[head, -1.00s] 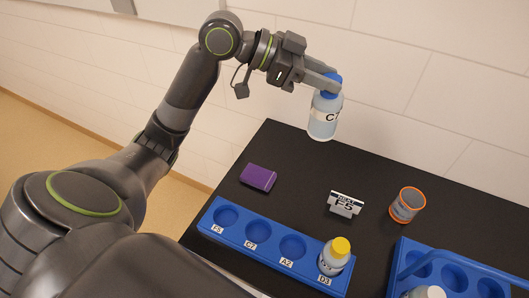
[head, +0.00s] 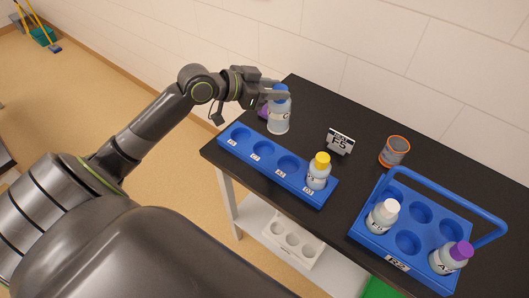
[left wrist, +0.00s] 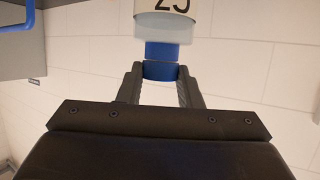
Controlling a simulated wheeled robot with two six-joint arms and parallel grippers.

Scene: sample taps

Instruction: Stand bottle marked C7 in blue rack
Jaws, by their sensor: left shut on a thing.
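My left gripper (head: 276,91) is shut on the blue cap of a pale bottle (head: 279,118) and holds it upright behind the blue rack (head: 258,178). I cannot tell the gap under the bottle. Its label shows only in part; in the left wrist view the bottle (left wrist: 172,27) is cut by the top edge, its cap between the fingers (left wrist: 162,72). The rack is a row of round wells with labels on the front. Its three left wells are empty; a yellow-capped bottle (head: 318,176) stands in the rightmost. My right gripper is not in view.
A blue carrier (head: 372,239) with a raised handle stands at right, holding a white-capped bottle (head: 382,217) and a purple-capped bottle (head: 447,260). A sign (head: 340,142) and an orange-rimmed cup (head: 394,151) stand behind. A purple block (head: 263,113) is partly hidden beside the held bottle.

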